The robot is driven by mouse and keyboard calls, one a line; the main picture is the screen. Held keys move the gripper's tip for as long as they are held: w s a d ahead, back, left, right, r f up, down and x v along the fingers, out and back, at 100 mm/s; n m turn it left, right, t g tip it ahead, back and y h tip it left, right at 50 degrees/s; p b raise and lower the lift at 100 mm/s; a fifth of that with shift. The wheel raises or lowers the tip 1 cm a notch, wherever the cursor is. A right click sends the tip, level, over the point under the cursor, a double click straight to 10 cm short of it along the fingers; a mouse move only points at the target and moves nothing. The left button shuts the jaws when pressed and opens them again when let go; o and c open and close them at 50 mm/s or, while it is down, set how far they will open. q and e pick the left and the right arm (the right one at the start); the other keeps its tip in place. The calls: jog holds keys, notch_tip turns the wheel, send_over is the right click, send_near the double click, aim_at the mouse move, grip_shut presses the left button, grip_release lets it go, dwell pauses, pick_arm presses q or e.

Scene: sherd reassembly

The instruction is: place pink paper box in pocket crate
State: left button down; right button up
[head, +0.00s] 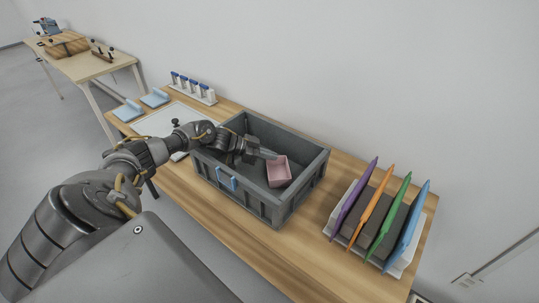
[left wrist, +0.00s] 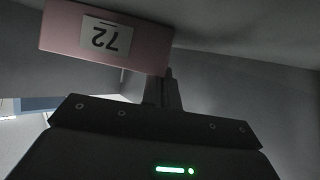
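The pocket crate (head: 262,205) is a large grey open bin with a blue tag on its front, standing on the wooden table. The pink paper box (head: 279,172) is open-topped and sits within the crate's walls, toward the right side. My left gripper (head: 268,154) reaches into the crate from the left, its fingertips at the box's upper left corner. In the left wrist view the pink box (left wrist: 105,36) shows a white label with "72". The fingers (left wrist: 168,76) there are close together at the box's end, seemingly pinching its wall. I cannot tell whether the box touches the crate floor.
A rack with purple, orange, green and blue upright panels (head: 379,215) stands right of the crate. A white holder with blue-topped vials (head: 194,88) is behind left. Light blue blocks (head: 128,110) lie at the table's left end. Bare tabletop (head: 315,255) lies in front.

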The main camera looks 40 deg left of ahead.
pick_arm(q)
jog(key=shift+r, duration=0.1)
pick_arm(e)
jog(key=shift+d, duration=0.3)
